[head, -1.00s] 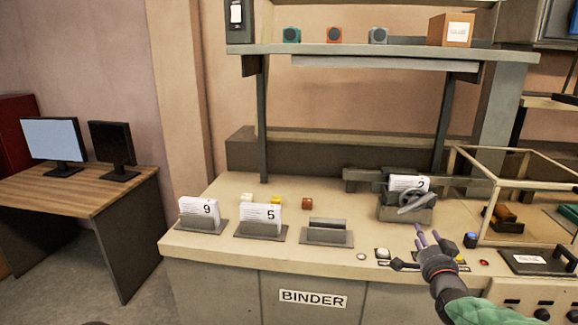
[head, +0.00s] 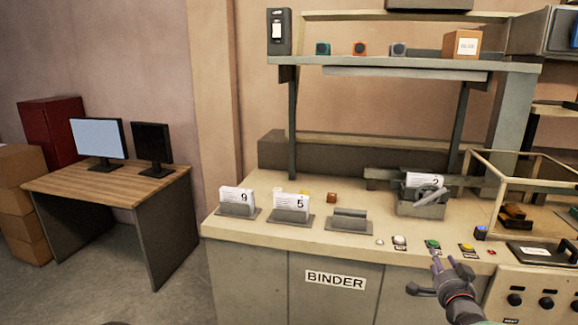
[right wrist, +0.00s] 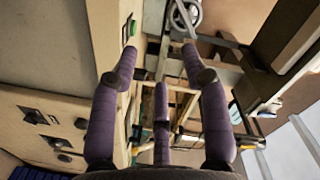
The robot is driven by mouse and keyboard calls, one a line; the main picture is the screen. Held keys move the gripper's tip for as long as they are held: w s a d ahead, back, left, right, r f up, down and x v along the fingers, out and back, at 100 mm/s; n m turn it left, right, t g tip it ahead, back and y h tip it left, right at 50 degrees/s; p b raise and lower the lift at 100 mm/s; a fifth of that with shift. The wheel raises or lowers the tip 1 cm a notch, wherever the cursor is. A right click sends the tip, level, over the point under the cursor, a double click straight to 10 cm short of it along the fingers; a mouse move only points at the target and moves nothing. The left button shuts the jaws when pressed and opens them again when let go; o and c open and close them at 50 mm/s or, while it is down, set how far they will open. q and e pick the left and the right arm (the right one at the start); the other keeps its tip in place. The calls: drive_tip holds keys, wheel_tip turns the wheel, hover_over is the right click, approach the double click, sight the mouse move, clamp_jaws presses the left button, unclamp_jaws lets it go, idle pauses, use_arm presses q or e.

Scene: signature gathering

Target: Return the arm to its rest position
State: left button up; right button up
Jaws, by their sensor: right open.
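My right gripper (head: 448,264) is in front of the counter's front edge, below the green button (head: 432,244). Its purple fingers are spread and empty. In the right wrist view the fingers (right wrist: 160,75) are apart with nothing between them, and a green button (right wrist: 132,28) shows on the counter edge at the upper left. The binder machine (head: 421,205) on the counter holds a sheet marked 2 (head: 425,180). My left gripper is in neither view.
The counter (head: 250,232) bears card holders marked 9 (head: 237,197) and 5 (head: 291,204), and an empty holder (head: 349,222). A glass-sided frame (head: 500,170) stands at right. A desk with two monitors (head: 97,138) stands at left. Open floor (head: 110,290) lies between.

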drive_tip(key=s+a+f+n+g+y+p, duration=0.1)
drive_tip(key=s+a+f+n+g+y, duration=0.15)
drive_tip(key=a+f, duration=0.6)
drive_tip(key=s+a+f+n+g+y, duration=0.1)
drive_tip(key=s+a+f+g, duration=0.2)
drive_tip(key=f, duration=1)
drive_tip(key=s+a+f+n+g+y+p, duration=0.1)
drive_tip(key=s+a+f+n+g+y, duration=0.15)
drive_tip(key=a+f, duration=0.55)
drive_tip(key=s+a+f+n+g, duration=0.1)
drive_tip(key=s+a+f+g, duration=0.1)
drive_tip(key=s+f, duration=0.3)
drive_tip(key=s+a+f+n+g+y+p, duration=0.1)
drive_tip(key=s+a+f+g, duration=0.2)
drive_tip(key=s, duration=0.9)
drive_tip(key=s+a+f+n+g, duration=0.1)
drive_tip(key=s+a+f+g, duration=0.2)
drive_tip(key=s+a+f, duration=0.2)
drive_tip(key=s+f, duration=0.3)
drive_tip(key=shift+s+a+f+n+y, duration=0.3)
drive_tip(key=shift+a, duration=0.1)
